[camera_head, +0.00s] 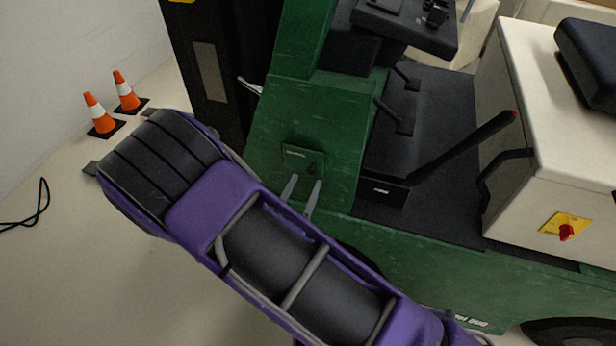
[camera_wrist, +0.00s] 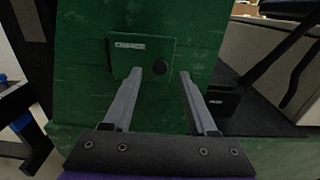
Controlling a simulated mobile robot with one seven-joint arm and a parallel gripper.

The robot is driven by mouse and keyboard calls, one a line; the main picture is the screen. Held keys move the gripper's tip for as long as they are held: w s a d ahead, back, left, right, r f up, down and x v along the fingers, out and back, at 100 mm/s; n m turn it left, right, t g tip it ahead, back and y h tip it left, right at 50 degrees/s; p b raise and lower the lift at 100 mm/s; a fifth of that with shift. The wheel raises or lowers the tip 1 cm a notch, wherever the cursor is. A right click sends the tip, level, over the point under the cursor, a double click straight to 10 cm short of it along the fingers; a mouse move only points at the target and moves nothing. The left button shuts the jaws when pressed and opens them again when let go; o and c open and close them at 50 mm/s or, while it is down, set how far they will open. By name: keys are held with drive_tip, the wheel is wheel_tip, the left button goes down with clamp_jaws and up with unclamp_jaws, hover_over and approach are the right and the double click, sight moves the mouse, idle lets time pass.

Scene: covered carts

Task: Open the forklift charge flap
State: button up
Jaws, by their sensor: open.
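The charge flap (camera_head: 301,158) is a small green square panel on the green front panel of the forklift (camera_head: 262,135). It lies flat against the panel and looks shut. It has a light label strip along its top and a dark round knob or lock at its right side. It also shows in the wrist view (camera_wrist: 141,56). My gripper (camera_head: 304,181) is open and empty, just below the flap in the head view. In the wrist view my gripper (camera_wrist: 160,72) has its left fingertip overlapping the flap and its right fingertip to the right of the knob. I cannot tell whether either fingertip touches.
Two orange cones (camera_head: 100,114) stand on the floor at left, near a black cable (camera_head: 28,210). The black mast (camera_head: 209,72) stands left of the panel. A black lever (camera_head: 465,145) and a cream housing (camera_head: 545,120) with a red switch (camera_head: 566,232) are at right.

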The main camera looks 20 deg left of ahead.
sight(310, 173)
drive_tip(key=shift+w+d, duration=0.15)
drive_tip(key=shift+w, duration=1.4)
clamp_jaws()
idle(0.3)
